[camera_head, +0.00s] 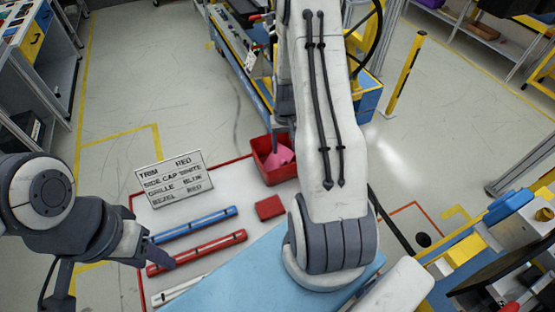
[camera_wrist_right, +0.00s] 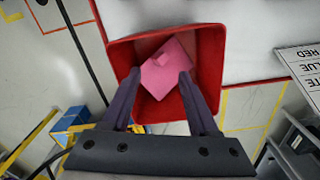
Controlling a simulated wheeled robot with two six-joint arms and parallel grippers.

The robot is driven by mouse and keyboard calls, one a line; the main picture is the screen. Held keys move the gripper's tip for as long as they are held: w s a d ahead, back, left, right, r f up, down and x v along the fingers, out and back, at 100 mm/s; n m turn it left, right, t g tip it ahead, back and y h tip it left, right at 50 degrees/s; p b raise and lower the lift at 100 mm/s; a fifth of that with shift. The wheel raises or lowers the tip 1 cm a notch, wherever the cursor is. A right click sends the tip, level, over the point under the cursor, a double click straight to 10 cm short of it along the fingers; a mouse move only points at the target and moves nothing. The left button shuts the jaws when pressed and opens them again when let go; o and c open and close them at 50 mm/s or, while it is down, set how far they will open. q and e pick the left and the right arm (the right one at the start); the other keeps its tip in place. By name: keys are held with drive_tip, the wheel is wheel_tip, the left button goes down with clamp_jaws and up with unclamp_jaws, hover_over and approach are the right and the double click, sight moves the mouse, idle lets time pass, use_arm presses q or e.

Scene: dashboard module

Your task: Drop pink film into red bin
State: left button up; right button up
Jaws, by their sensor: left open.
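The pink film (camera_head: 281,157) lies inside the red bin (camera_head: 260,147) in the head view, partly hidden by my right arm. In the right wrist view, the pink film (camera_wrist_right: 166,72) shows as a crumpled square within the red bin (camera_wrist_right: 210,62). My right gripper (camera_wrist_right: 160,72) points into the bin with its fingers apart, one on each side of the film in the picture; I see no grip on it. In the head view my right gripper is hidden behind its arm. My left gripper (camera_head: 160,256) is open at the left, by the red strip.
A red strip (camera_head: 205,250), a blue strip (camera_head: 195,224) and a white strip (camera_head: 180,290) lie left of a light-blue panel (camera_head: 235,275). A small red block (camera_head: 269,207) lies near the bin. A lettered sign (camera_head: 173,178) stands behind the strips.

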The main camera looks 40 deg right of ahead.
wheel_tip(320, 180, up, 10)
drive_tip(key=b, duration=0.3)
drive_tip(key=shift+r, duration=0.25)
idle(0.4)
drive_tip(key=s+a+r+n+b, duration=0.2)
drive_tip(key=a+n+b, duration=0.3)
drive_tip(key=a, duration=1.5)
drive_tip(key=s+a+n+y+b, duration=0.1)
drive_tip(key=s+a+n+b, duration=0.1)
drive_tip(key=s+a+n, duration=0.6)
drive_tip(key=s+a, duration=0.5)
drive_tip(key=s, duration=0.4)
drive_tip(key=shift+s+f, duration=0.2)
drive_tip(key=shift+f, duration=0.15)
